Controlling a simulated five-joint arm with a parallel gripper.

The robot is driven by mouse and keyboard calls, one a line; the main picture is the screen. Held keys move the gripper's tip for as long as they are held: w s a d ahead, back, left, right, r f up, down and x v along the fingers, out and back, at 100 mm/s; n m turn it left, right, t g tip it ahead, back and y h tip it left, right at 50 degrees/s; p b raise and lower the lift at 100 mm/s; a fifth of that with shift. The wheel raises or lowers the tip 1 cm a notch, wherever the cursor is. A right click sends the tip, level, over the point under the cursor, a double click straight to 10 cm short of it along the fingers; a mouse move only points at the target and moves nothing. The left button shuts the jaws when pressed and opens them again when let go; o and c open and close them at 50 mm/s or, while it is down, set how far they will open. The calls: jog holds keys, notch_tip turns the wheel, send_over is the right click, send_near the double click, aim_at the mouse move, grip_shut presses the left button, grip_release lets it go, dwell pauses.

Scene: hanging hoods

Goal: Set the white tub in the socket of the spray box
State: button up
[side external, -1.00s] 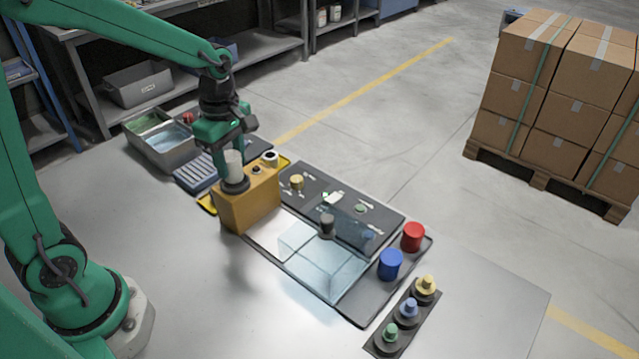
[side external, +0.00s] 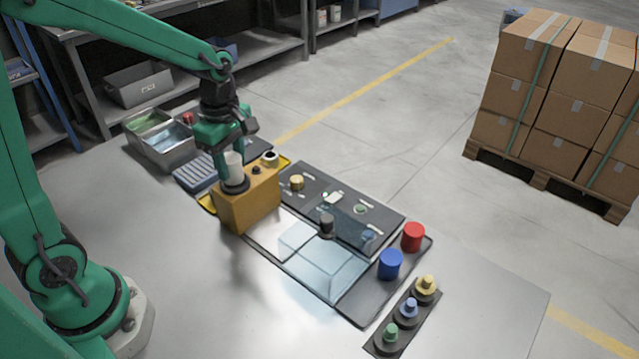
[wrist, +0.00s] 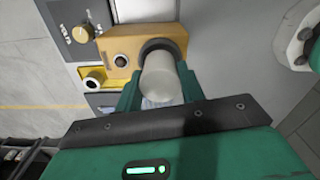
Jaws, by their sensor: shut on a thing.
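The white tub (side external: 233,163) stands upright at the top of the yellow-orange spray box (side external: 248,205), over the dark ring of its socket (side external: 236,186). My gripper (side external: 226,158) is shut on the tub from above. In the wrist view, the tub (wrist: 161,78) lies between my green fingers (wrist: 160,92), with the socket's dark ring (wrist: 160,50) around its far end. I cannot tell whether the tub's bottom rests fully in the socket.
A clear hood (side external: 325,268) with a dark knob sits right of the box. A red cylinder (side external: 412,236) and a blue cylinder (side external: 390,264) stand beyond it. Several knobbed pieces stand on a dark strip (side external: 385,346). Metal bins (side external: 165,150) are at the back left.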

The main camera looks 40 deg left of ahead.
jog(key=shift+f, duration=0.6)
dwell(0.6)
jog(key=o, duration=1.1)
jog(key=shift+o, duration=0.5)
jog(key=o, duration=0.4)
jog(key=shift+r, duration=0.2)
jog(key=shift+r, duration=3.25)
